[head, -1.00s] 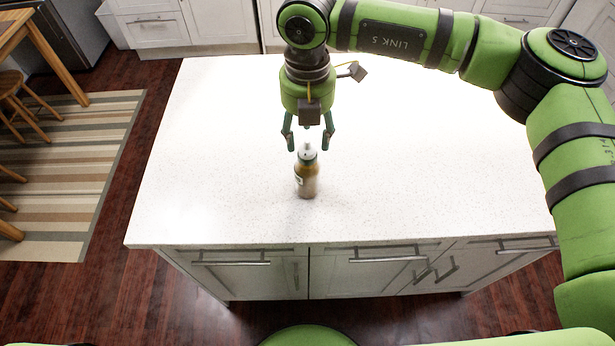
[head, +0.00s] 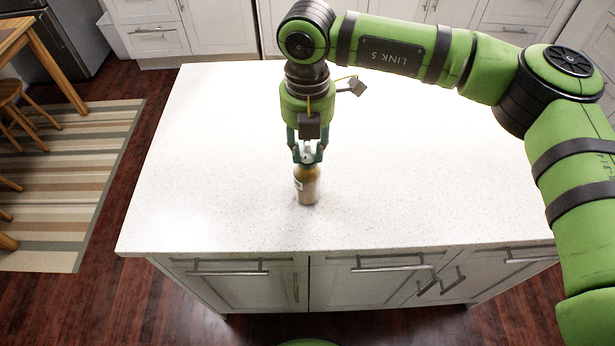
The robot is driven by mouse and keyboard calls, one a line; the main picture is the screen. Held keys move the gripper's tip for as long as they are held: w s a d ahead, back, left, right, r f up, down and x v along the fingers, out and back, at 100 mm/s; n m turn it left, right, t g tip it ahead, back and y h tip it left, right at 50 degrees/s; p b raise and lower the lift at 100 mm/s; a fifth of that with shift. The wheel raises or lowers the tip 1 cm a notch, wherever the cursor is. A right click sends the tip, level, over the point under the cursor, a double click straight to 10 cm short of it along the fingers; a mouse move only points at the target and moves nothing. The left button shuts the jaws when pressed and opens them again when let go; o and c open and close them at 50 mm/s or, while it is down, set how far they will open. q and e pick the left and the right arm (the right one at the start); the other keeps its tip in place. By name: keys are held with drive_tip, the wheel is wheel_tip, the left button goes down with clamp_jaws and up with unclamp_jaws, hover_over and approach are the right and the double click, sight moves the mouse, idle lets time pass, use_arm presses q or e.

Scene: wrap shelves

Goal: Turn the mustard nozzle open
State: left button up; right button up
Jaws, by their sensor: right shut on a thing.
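The mustard bottle (head: 308,187) stands upright on the white island counter, near its front edge. It has a tan body, a pale label patch on its left side and a white nozzle (head: 308,157) on top. My right gripper (head: 308,158) points straight down over the bottle. Its two fingers are shut on the nozzle, one on each side. The fingers partly hide the nozzle, and I cannot tell how far it is turned. My left gripper is not in view.
The white counter (head: 220,150) is otherwise clear around the bottle. Its front edge is close to the bottle, with cabinet doors and handles (head: 390,267) below. A wooden table (head: 50,55) and stool stand at the far left on a striped rug (head: 75,190).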

idle(0.4)
drive_tip(key=shift+f+n+b, duration=0.15)
drive_tip(key=shift+n+b, duration=0.35)
drive_tip(key=shift+b, duration=0.05)
drive_tip(key=shift+n, duration=0.4)
drive_tip(key=shift+b, duration=0.3)
drive_tip(key=shift+n+b, duration=0.35)
drive_tip(key=shift+n, duration=0.05)
drive_tip(key=shift+n+b, duration=0.3)
drive_tip(key=shift+n, duration=0.1)
